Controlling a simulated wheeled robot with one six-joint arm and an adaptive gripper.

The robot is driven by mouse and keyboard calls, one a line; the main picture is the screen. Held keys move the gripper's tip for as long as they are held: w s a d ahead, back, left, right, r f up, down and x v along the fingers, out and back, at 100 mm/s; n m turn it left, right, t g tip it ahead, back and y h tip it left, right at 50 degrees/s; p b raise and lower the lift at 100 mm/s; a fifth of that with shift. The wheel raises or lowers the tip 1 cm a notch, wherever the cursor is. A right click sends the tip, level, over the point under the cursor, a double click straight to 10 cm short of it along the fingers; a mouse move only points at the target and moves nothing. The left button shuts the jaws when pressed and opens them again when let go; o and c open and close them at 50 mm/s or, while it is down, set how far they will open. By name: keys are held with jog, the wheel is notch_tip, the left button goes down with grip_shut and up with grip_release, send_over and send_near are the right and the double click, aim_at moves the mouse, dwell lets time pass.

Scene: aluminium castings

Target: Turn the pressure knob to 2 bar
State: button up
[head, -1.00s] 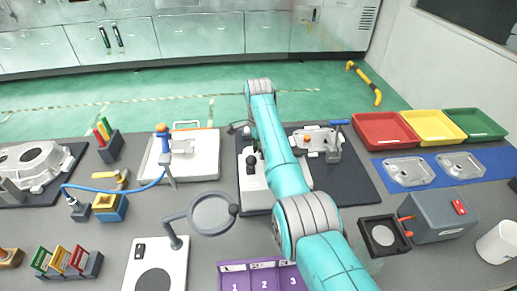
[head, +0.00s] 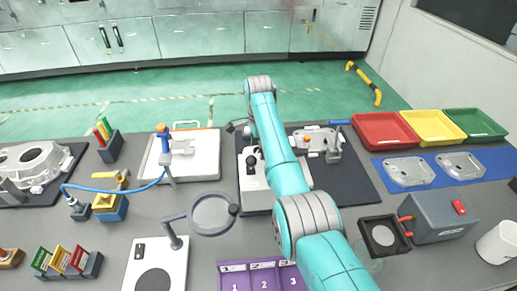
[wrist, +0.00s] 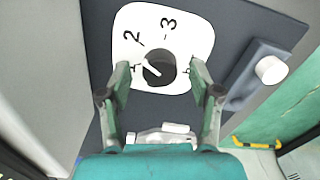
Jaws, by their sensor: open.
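In the wrist view, a black round knob (wrist: 161,72) with a white pointer sits on a white dial plate (wrist: 196,38). The plate carries printed numerals; 2 and 3 are readable. The pointer aims up and left, a little to the left of the 2. My gripper (wrist: 159,76) is open, with one finger on each side of the knob. The fingers appear apart from it, and I cannot tell the height gap. The fingers cover parts of the plate and other markings. In the head view my arm hides the gripper, and I cannot make out the dial.
In the wrist view, a grey block with a white round knob (wrist: 271,69) stands right of the dial. In the head view, red (head: 384,131), yellow (head: 431,126) and green (head: 474,123) trays stand at the back right. A magnifier (head: 213,213) and a grey box (head: 440,218) flank my arm.

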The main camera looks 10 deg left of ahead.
notch_tip(320, 180, up, 11)
jog(key=shift+r, duration=0.15)
jog(key=shift+w, duration=0.1)
dwell(0.5)
